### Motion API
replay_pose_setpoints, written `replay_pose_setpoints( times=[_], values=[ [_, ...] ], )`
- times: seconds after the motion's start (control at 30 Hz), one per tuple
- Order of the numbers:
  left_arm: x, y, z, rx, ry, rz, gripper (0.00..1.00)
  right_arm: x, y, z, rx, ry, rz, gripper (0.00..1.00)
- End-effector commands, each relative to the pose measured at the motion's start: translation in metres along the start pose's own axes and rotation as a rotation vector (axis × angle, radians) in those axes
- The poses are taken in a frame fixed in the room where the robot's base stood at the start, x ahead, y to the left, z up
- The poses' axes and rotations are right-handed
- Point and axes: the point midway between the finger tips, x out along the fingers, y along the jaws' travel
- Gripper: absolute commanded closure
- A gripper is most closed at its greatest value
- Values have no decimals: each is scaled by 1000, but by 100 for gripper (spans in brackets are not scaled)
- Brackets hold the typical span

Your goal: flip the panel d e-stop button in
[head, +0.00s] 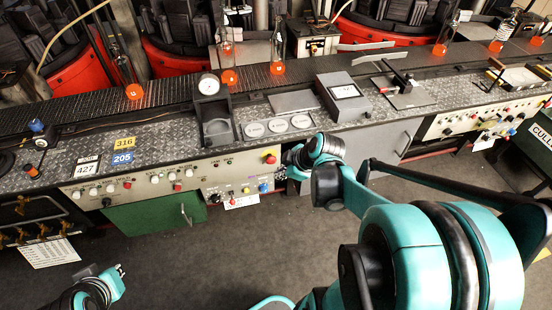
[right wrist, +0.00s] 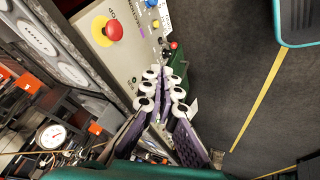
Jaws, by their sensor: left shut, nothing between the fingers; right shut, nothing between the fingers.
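A red mushroom e-stop button on a yellow base (head: 269,157) sits on the right part of the cream control panel (head: 222,166). It shows large in the right wrist view (right wrist: 107,31). I cannot read a panel letter. My right gripper (head: 288,157) is shut and empty just right of the button in the head view. In the right wrist view its fingertips (right wrist: 163,79) are together, below and right of the button, apart from it in the picture. My left gripper (head: 120,269) is shut and empty low at the left, over the floor, far from the panel.
Several small knobs (head: 170,178) and a blue button (head: 263,187) share the panel. Above are round gauges (head: 277,126), a dial (head: 208,84) and a grey box (head: 342,97). Orange-hot bottles (head: 278,67) stand on the conveyor behind. The floor (head: 200,260) in front is clear.

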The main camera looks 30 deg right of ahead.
Motion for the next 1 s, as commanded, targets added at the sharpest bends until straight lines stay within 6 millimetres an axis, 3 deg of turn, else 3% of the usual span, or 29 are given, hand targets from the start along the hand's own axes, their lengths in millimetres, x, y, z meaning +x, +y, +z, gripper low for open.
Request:
replay_pose_setpoints(
  times=[0.1, 0.3, 0.77, 1.0],
  values=[
    [-10, 0, -7, 0, 0, 0, 100, -1, 22, 19, -120, 35, 2, 100],
    [-16, 0, -11, 0, 0, 0, 100, 2, 38, 38, -265, 78, 15, 100],
    [-16, 0, -11, 0, 0, 0, 100, 4, 40, 43, -303, 88, 18, 100],
    [-5, 0, -3, 0, 0, 0, 100, 32, 39, 41, -305, 89, 17, 100]
  ],
)
